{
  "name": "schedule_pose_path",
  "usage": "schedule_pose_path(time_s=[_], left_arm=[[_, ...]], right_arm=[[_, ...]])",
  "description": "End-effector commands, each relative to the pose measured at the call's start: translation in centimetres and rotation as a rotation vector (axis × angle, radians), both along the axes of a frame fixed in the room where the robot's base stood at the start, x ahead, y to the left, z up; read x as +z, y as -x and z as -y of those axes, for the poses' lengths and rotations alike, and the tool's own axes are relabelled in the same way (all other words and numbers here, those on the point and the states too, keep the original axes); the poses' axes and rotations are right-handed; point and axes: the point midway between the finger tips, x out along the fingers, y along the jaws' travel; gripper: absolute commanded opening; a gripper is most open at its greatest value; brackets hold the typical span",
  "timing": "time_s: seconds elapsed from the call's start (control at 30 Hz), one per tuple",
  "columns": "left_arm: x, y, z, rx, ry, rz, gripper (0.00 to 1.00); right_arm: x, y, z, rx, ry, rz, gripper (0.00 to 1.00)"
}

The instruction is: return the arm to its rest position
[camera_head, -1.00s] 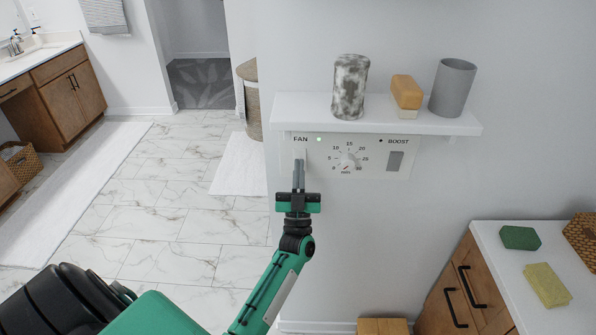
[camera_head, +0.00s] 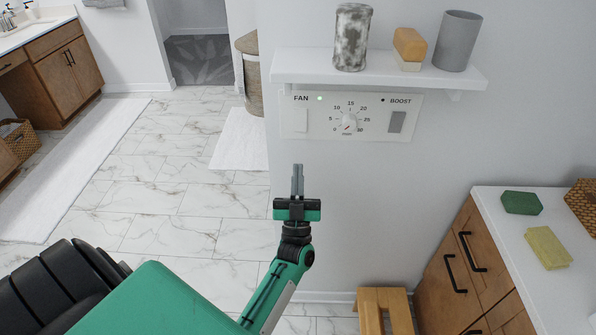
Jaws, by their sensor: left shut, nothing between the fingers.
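My left gripper (camera_head: 298,180) is shut and empty, with its two grey fingers together and pointing up. It is in the middle of the head view, below the white wall panel (camera_head: 321,123) and apart from it. The panel has a FAN rocker (camera_head: 300,120) at its left with a lit green light above it. A timer dial (camera_head: 349,122) is in its middle, and a BOOST switch (camera_head: 397,122) with a dark light is at its right. My green left arm comes up from the bottom edge. My right gripper does not show.
A white shelf (camera_head: 290,67) above the panel holds a mottled jar (camera_head: 352,38), a brush or sponge block (camera_head: 409,47) and a grey cup (camera_head: 457,41). At right, a cabinet (camera_head: 485,205) bears sponges. A wooden stool (camera_head: 384,300) stands low. The tiled floor at left is open.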

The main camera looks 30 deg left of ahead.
Motion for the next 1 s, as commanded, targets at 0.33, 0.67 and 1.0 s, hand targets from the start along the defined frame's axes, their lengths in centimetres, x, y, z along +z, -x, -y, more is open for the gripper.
schedule_pose_path(time_s=[0.33,0.67,1.0], left_arm=[[0.0,0.0,0.0,0.0,0.0,0.0,0.0],[-8.8,-2.7,2.3,-0.126,0.012,-0.249,0.0],[-34.0,-0.1,7.8,-0.385,0.103,-0.914,0.0]], right_arm=[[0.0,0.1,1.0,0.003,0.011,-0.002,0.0],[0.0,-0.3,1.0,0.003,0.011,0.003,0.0],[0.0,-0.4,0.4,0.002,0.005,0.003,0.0]])
